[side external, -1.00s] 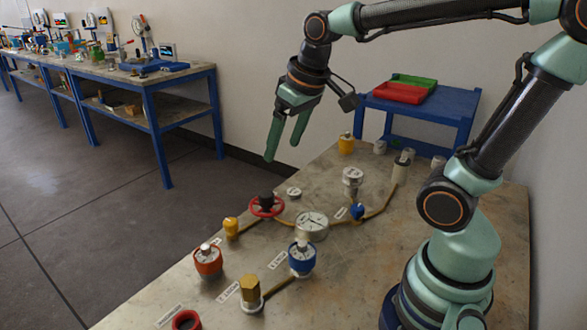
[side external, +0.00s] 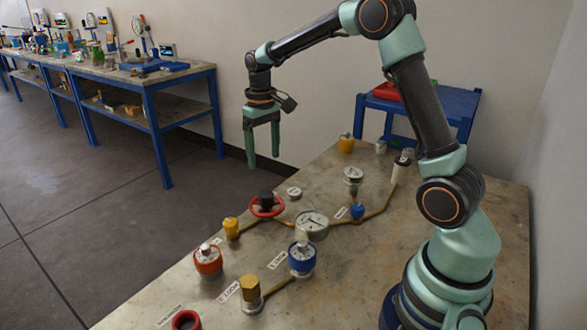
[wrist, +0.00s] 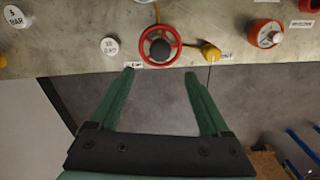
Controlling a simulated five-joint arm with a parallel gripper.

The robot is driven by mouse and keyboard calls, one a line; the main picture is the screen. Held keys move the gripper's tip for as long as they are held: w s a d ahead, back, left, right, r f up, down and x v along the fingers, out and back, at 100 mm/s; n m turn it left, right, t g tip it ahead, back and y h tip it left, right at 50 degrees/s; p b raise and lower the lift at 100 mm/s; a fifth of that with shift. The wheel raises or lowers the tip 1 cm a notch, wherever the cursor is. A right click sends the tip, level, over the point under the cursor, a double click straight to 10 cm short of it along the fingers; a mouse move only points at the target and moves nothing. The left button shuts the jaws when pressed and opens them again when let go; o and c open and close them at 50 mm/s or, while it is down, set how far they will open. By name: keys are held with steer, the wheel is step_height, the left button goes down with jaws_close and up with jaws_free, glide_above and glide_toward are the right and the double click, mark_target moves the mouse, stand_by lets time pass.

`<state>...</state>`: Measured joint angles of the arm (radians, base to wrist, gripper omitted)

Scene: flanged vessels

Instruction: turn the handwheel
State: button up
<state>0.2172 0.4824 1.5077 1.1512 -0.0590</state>
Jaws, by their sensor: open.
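The handwheel (side external: 266,207) is a red ring with a dark hub, near the far-left edge of the bench. In the wrist view the handwheel (wrist: 158,46) is at the top centre, just beyond the fingertips, with its spokes showing. My gripper (side external: 264,166) is open and empty, its green fingers pointing down. It is above the handwheel and not touching it. In the wrist view my gripper (wrist: 159,71) has its two fingers well apart, with nothing between them.
A yellow fitting (side external: 231,228) and a round white-faced gauge (side external: 312,224) are close to the handwheel. An orange vessel (side external: 208,261), a blue vessel (side external: 302,260) and a brass hex fitting (side external: 250,290) stand nearer. The bench edge runs just past the handwheel.

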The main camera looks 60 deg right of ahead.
mark_target(266, 193)
step_height(266, 193, down, 11)
steer(key=shift+f, duration=0.1)
stand_by(0.3)
jaws_close()
